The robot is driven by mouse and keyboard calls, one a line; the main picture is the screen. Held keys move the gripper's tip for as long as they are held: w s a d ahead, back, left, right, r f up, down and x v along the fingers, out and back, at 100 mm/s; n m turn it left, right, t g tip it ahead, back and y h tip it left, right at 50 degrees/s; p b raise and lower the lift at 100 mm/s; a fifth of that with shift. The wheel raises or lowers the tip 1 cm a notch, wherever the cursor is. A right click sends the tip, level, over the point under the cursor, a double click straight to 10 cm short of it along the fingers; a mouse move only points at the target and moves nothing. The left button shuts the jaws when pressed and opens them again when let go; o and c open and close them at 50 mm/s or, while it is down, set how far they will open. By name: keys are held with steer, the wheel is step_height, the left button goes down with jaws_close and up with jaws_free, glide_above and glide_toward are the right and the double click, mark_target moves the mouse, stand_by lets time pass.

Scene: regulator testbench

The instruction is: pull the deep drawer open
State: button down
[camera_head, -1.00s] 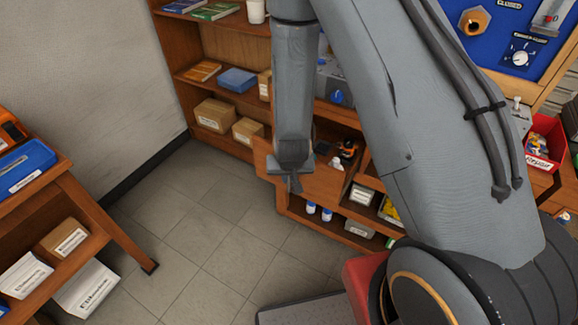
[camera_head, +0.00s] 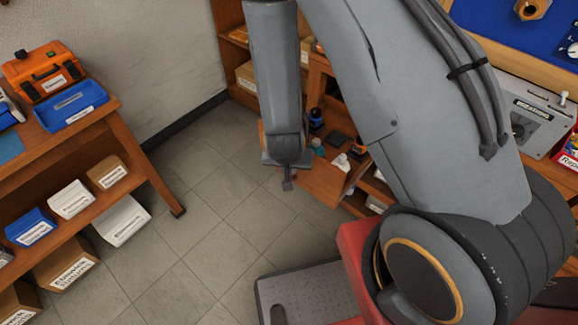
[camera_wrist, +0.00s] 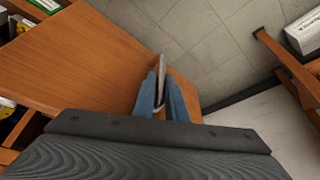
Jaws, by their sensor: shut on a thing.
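The deep drawer (camera_head: 322,184) is wooden and stands pulled out of the cabinet, with its inside showing in the head view. In the wrist view its wooden front (camera_wrist: 90,58) fills the left side. My gripper (camera_head: 288,178) is at the drawer's front, left of its contents. In the wrist view my gripper (camera_wrist: 162,100) is shut on a slim grey metal handle (camera_wrist: 162,68) at the drawer front. My wrist and gripper hide part of the front and most of the grip.
Small items, among them a white one (camera_head: 342,162), lie in the drawer. A wooden bench (camera_head: 128,135) with an orange case (camera_head: 45,72) and a blue tray (camera_head: 72,106) stands at left. Bare tiled floor (camera_head: 215,215) lies between bench and drawer.

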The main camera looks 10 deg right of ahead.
steer(key=c, duration=2.1)
jaws_free()
steer(key=shift+r, duration=0.15)
steer(key=shift+b+v, duration=0.4)
steer(key=shift+v, duration=3.4)
steer(key=s+d+r+n+g, duration=0.1)
steer(key=d+r, duration=0.1)
steer(key=r, duration=0.4)
steer(key=s+d+r+n+g+y, duration=0.1)
steer(key=s+d+r, duration=0.1)
steer(key=r, duration=0.4)
steer(key=s+d+r+n, duration=0.2)
steer(key=d+r, duration=0.1)
steer(key=r, duration=0.3)
steer(key=shift+d+r+g+y, duration=0.2)
steer(key=shift+d+g+y, duration=0.1)
steer(key=shift+g, duration=0.1)
